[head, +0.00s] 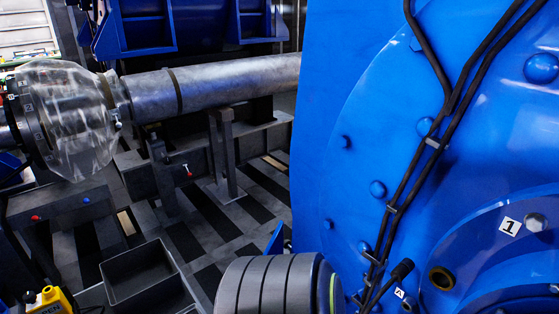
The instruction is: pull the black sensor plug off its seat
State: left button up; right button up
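A black plug-like piece (403,268) shows at the bottom right, on the lower part of the large blue motor housing (340,100). It is tilted, with a thin dark stem running down and left from it towards the bottom edge. I cannot tell whether this is the sensor plug, or how it sits in its seat. A small white tag (399,293) with a black mark lies just below it. A brass-coloured ring with a dark opening (441,278) is to its right. Neither of my grippers is in view.
Black cables (440,120) run down the housing, held by clips. Bolt heads and a "1" label (509,226) stand on it. A ribbed grey cylinder (280,285) fills the bottom centre. A grey shaft (220,82), clear guard (72,120) and open dark tray (140,272) are left.

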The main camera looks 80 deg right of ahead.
aim_at(401, 271)
jog(key=z, duration=3.6)
